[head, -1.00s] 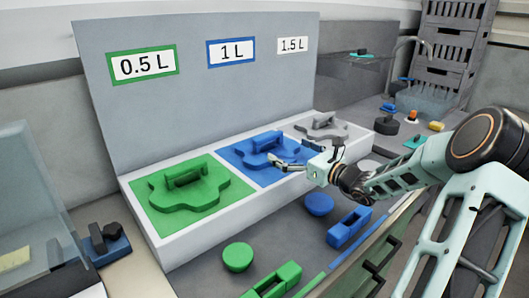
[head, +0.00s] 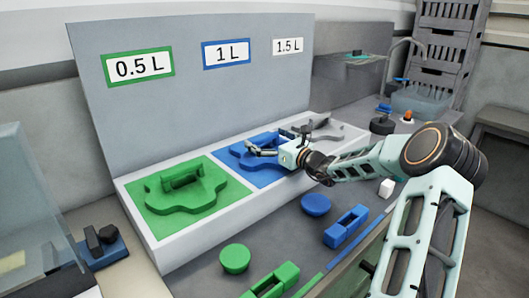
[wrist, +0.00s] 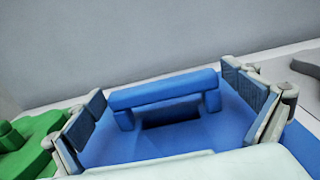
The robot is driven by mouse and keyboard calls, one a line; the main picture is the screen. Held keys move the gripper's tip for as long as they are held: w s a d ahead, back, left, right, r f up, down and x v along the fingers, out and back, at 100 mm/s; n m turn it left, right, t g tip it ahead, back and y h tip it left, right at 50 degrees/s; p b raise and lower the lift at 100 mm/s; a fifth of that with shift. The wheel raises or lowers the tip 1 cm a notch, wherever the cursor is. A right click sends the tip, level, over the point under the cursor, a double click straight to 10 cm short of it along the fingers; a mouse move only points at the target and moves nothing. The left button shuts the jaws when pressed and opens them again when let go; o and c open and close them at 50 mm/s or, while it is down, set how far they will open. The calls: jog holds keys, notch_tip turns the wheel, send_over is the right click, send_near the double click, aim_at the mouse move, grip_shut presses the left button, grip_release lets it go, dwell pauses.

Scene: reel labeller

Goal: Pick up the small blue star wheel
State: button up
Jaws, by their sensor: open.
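The blue star wheel (head: 239,159) lies on the blue square of the white tray, under the "1 L" label, with an upright bar handle. My gripper (head: 266,144) is at this wheel, open, and its arm reaches in from the right. In the wrist view the blue handle (wrist: 165,93) stands between the two spread fingers of my gripper (wrist: 170,108). Bare space shows on both sides, and neither finger appears to touch it. My gripper and wrist hide part of the wheel in the head view.
A green star wheel (head: 180,190) lies left of the blue one and a grey one (head: 330,129) right of it. A grey panel (head: 190,90) rises behind the tray. Blue and green knobs and blocks lie in front. A clear box (head: 35,200) stands at far left.

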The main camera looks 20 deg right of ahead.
jog(key=c, duration=1.8)
jog(key=shift+r, duration=0.15)
jog(key=shift+c, duration=0.5)
